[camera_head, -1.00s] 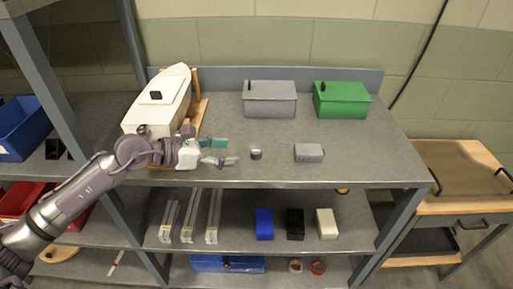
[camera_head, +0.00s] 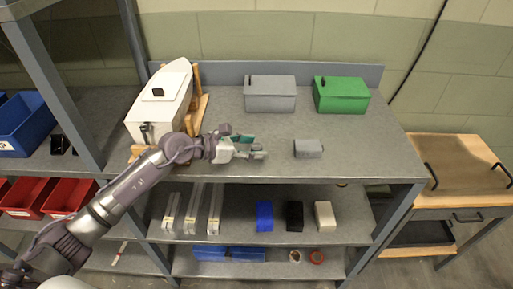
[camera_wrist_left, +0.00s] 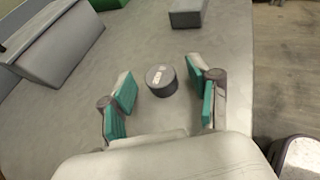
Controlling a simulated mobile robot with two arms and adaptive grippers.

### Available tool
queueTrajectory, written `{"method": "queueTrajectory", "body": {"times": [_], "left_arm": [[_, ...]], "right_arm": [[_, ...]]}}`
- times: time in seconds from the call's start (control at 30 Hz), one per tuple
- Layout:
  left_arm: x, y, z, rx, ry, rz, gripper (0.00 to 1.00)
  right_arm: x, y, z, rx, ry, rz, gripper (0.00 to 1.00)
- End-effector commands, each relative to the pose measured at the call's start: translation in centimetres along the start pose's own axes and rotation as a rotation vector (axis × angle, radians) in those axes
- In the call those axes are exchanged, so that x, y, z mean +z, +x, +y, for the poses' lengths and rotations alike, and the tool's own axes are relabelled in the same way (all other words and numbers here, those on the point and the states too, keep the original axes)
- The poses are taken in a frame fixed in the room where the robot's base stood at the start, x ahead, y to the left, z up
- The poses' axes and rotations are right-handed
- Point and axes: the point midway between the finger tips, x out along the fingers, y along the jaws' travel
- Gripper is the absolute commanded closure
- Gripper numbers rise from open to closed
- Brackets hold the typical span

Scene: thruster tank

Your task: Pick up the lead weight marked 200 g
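A small dark grey round weight (camera_wrist_left: 161,81) with pale marks on top shows in the left wrist view; the marks are too small to read. It stands on the grey shelf top (camera_head: 350,160). My left gripper (camera_head: 258,148) is open, its two teal-padded fingers reaching right over the shelf top. In the left wrist view the gripper (camera_wrist_left: 160,90) has one finger on each side of the weight, with gaps on both sides. In the head view the fingers mostly hide the weight. My right gripper is not in view.
A grey block (camera_head: 308,148) lies right of the gripper. A grey box (camera_head: 270,95) and a green box (camera_head: 341,96) stand at the back. A white boat hull (camera_head: 160,100) on a wooden stand is close behind my left arm. The right end of the shelf top is clear.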

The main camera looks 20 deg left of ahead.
Motion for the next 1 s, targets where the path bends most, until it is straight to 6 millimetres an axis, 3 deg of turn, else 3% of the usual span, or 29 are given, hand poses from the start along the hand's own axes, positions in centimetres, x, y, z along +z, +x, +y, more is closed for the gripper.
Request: {"method": "queueTrajectory", "body": {"times": [0.03, 0.33, 0.77, 1.0], "left_arm": [[0.0, 0.0, 0.0, 0.000, 0.000, 0.000, 0.50], [0.0, 0.0, 0.0, 0.000, -0.001, 0.000, 1.00], [0.7, -0.3, 0.0, 0.001, 0.002, -0.002, 1.00], [3.6, -1.5, 0.1, 0.001, 0.006, -0.005, 1.00]], "right_arm": [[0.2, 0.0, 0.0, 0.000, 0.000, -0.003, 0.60], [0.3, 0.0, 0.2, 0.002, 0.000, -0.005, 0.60], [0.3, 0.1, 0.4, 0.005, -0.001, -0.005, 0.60], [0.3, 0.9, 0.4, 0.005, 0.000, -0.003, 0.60]]}}
